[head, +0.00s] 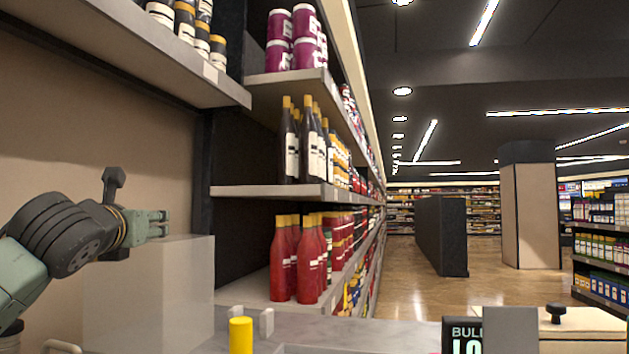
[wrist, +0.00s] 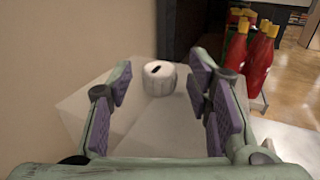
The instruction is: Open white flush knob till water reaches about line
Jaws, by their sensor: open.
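A white round knob (wrist: 159,77) with a dark slot in its top shows in the wrist view, on or just beyond a pale box (wrist: 85,110). My gripper (wrist: 163,92) is open, with one purple-padded finger to each side of the knob in the picture. The fingers look apart from the knob and nothing is between the pads. In the head view my gripper (head: 160,225) is at the top of the pale grey box (head: 150,295) at the left. The knob cannot be made out there. No water or water line is visible.
A yellow cylinder (head: 240,335) stands on the grey counter (head: 330,325) right of the box. Shelves with red bottles (head: 296,260) rise behind it. A plain wall is at the left. A dark sign (head: 463,335) and a black knob (head: 556,312) are at the lower right.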

